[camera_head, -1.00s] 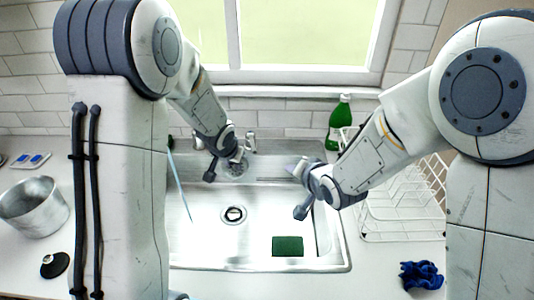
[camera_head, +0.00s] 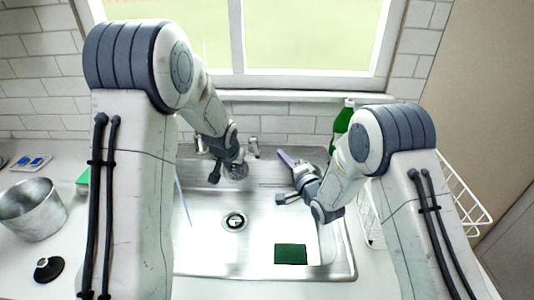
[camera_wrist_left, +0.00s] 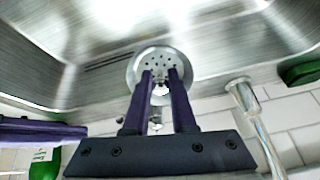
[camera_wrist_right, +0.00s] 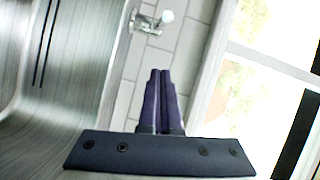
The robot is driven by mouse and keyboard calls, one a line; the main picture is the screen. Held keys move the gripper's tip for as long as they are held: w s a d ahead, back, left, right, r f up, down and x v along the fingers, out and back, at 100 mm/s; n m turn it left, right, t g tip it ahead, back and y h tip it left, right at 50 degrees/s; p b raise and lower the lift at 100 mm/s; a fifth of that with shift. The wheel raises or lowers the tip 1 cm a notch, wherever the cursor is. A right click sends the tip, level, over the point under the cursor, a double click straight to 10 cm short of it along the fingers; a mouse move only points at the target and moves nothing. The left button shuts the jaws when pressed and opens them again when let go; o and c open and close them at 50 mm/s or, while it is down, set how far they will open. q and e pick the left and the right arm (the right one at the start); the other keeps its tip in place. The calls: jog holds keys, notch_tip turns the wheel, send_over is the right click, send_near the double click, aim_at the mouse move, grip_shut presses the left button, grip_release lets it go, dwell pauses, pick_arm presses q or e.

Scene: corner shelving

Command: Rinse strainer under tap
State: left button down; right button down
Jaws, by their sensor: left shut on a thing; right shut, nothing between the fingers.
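The strainer (camera_head: 236,172) is a small round metal disc with holes. My left gripper (camera_head: 239,163) is shut on it and holds it over the back of the sink. The left wrist view shows the perforated disc (camera_wrist_left: 160,62) at the fingertips. The tap fittings (camera_head: 253,146) stand at the wall behind the sink; a chrome spout (camera_wrist_left: 242,94) shows right of the strainer in the left wrist view. My right gripper (camera_head: 284,157) is shut and empty, right of the strainer. Its wrist view shows a fitting with a clear knob (camera_wrist_right: 150,21) beyond the fingertips, apart from them.
The steel sink (camera_head: 205,250) has a drain (camera_head: 235,222) and a green sponge (camera_head: 291,254). A green bottle (camera_head: 342,122) and white wire rack (camera_head: 465,195) stand right. A metal pot (camera_head: 32,208) and black lid-like disc (camera_head: 49,269) lie left.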

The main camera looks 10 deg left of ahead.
aim_at(255, 147)
pick_arm(q)
jog(key=shift+r+p, duration=0.3)
jog(key=shift+r, duration=0.25)
jog(key=shift+r+p, duration=0.45)
jog(key=shift+r, duration=0.1)
pick_arm(e)
jog(key=a, duration=0.3)
jog(key=a+f, duration=0.1)
jog(key=a, duration=0.1)
jog(key=shift+w+a, duration=0.25)
jog(key=shift+w, duration=0.1)
